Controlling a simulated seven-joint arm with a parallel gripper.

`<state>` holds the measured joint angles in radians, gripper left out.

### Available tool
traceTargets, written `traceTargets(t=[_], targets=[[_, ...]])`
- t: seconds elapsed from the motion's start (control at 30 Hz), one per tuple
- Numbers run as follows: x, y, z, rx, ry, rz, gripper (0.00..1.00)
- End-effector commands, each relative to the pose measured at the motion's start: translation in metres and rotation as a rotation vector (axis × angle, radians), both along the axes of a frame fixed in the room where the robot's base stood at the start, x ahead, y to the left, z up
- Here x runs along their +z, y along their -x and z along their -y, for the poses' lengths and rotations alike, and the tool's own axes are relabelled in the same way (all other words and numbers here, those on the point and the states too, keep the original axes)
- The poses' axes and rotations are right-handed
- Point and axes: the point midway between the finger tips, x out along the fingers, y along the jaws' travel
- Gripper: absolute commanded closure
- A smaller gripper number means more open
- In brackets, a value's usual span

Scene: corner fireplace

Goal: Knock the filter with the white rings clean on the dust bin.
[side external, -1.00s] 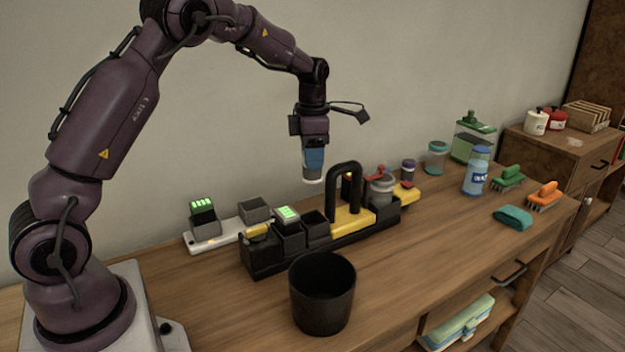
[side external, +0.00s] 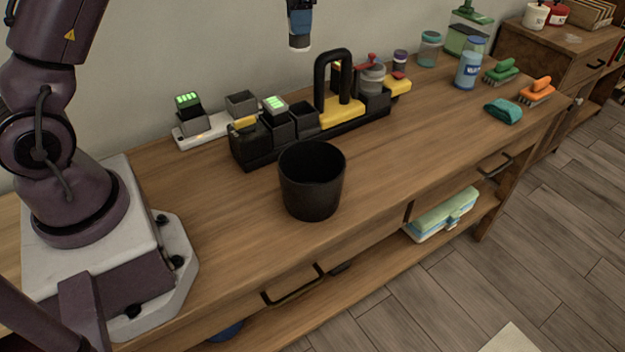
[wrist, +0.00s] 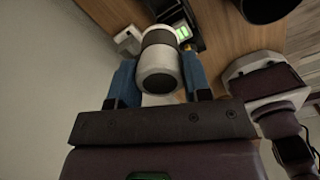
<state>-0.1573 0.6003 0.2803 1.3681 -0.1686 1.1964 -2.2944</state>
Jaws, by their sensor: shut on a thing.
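My gripper (side external: 299,18) is at the top edge of the side view, its blue fingers pointing down. It is shut on the filter (side external: 299,43), whose pale and dark end shows below the fingers. In the wrist view the filter (wrist: 160,60) is a white cylinder with a dark band and a dark round end, between the blue fingers. The dust bin (side external: 312,185) is a black open bucket standing upright on the wooden bench. The held filter is high above the bench, behind the bin in the picture and apart from it. The bin (wrist: 268,8) also shows at the wrist view's top right.
A black caddy (side external: 262,150) with a tall black handle (side external: 333,75) stands behind the bin. A white charging strip (side external: 205,130) lies left of it. Bench is clear right of the bin.

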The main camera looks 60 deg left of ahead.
Motion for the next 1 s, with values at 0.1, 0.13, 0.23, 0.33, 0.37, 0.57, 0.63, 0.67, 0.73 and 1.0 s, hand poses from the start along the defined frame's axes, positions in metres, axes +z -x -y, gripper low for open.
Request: traceTargets(t=[0.1, 0.13, 0.23, 0.33, 0.37, 0.57, 0.63, 0.67, 0.73, 1.0], targets=[[0.0, 0.0, 0.0, 0.0, 0.0, 0.0, 0.79], [0.0, 0.0, 0.0, 0.0, 0.0, 0.0, 0.79], [0.0, 0.0, 0.0, 0.0, 0.0, 0.0, 0.79], [0.0, 0.0, 0.0, 0.0, 0.0, 0.0, 0.79], [0.0, 0.0, 0.0, 0.0, 0.0, 0.0, 0.79], [0.001, -0.002, 0.004, -0.009, -0.001, 0.001, 0.79], [0.005, -0.005, 0.013, -0.028, -0.001, 0.01, 0.79], [0.008, -0.006, 0.018, -0.04, -0.003, 0.017, 0.79], [0.016, -0.007, 0.038, -0.078, 0.002, 0.027, 0.79], [0.014, 0.047, 0.144, -0.382, 0.02, 0.016, 0.79]])
